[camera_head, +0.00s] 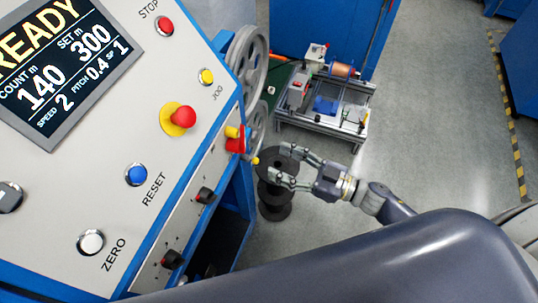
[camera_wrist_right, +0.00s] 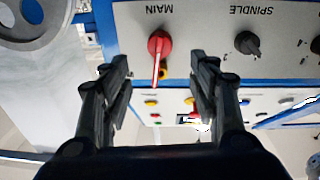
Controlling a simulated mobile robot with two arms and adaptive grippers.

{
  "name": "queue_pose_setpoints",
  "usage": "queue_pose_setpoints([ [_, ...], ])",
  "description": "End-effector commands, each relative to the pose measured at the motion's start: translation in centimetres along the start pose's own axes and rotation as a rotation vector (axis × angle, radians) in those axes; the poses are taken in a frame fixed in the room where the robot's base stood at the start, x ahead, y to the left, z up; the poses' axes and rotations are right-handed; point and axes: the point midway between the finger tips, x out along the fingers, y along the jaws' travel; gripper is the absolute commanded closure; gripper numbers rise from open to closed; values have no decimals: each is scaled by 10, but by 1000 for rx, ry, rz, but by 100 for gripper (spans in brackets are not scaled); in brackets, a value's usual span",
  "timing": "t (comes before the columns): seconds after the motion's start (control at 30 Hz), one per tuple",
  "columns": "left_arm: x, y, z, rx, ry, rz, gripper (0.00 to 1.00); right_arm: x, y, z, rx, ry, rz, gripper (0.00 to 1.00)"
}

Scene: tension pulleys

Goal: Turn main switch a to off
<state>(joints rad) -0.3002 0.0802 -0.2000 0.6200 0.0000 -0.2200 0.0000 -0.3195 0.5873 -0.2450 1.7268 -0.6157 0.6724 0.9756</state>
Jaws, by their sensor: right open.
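The main switch (camera_head: 236,144) has a red handle and some yellow by it, on the side face of the blue-framed control console. In the right wrist view the red switch (camera_wrist_right: 158,44) sits beside the upside-down label MAIN, its handle pointing down the picture. My right gripper (camera_head: 277,163) is open and empty, a short way to the right of the switch and apart from it. In the wrist view the red handle shows between the two fingertips of the gripper (camera_wrist_right: 160,68). My left gripper is not in view.
A black SPINDLE knob (camera_wrist_right: 247,43) sits beside the main switch. The sloped panel has a red emergency stop (camera_head: 181,118), a blue reset button (camera_head: 136,174) and others. Black spools (camera_head: 274,200) stand below my right gripper. A wheeled frame (camera_head: 325,110) stands behind; open floor lies right.

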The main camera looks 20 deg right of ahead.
Motion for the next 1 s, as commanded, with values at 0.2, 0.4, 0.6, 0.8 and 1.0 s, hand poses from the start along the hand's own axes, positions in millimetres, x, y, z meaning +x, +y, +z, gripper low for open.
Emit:
queue_pose_setpoints([
  [0.2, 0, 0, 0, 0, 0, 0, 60, -6, 0, 0, -2, 0, 0, 45],
  [0.4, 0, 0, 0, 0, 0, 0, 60, -6, 0, -1, 2, 1, 1, 59],
  [0.6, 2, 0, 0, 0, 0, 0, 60, -4, 15, -19, 214, 46, 58, 100],
  [0.8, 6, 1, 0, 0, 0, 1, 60, -4, 43, -45, 796, 134, 165, 100],
  [1.0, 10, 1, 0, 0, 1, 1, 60, -5, 53, -46, 1377, 171, 241, 100],
])
